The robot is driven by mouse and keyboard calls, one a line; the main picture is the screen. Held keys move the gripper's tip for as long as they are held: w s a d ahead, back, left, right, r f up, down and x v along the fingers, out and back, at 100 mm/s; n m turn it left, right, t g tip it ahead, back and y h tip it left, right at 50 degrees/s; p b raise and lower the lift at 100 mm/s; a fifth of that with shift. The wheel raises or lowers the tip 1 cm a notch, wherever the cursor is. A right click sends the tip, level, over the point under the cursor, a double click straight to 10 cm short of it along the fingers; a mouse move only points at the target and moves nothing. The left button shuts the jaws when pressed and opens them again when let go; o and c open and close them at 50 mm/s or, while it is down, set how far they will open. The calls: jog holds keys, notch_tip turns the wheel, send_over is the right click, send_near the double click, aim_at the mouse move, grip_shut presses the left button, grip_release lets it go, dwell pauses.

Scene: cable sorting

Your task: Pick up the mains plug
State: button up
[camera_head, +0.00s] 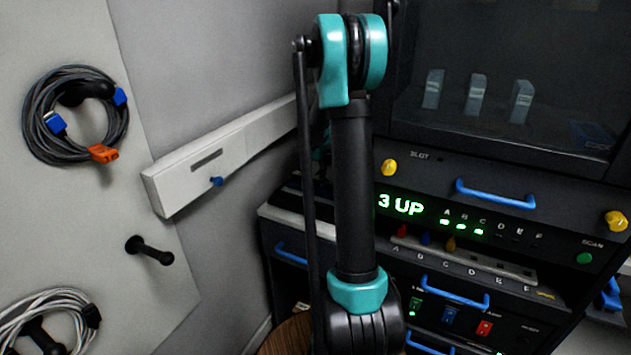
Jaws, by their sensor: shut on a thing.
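I cannot make out a mains plug for certain in the head view. A dark cable coil (33,118) hangs on the left board, with blue connectors (53,123) and an orange block-shaped end (103,153) whose kind I cannot tell. A pale cable coil (22,315) with a black end (91,316) hangs at the lower left, partly cut off by the frame. My arm, black with teal joints, stands upright in the middle. My gripper does not show; the arm's far end is hidden behind its own links or out of frame.
An empty black peg (150,250) sticks out of the board. A white wall rail (215,160) has a blue knob. A dark rack at right bears blue handles (495,193), a display (401,205) reading "3 UP", and a lettered strip (480,262) with small coloured plugs at its left.

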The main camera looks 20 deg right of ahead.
aim_at(315, 177)
notch_tip(315, 177, up, 23)
jog(key=shift+r, duration=0.15)
dwell(0.9)
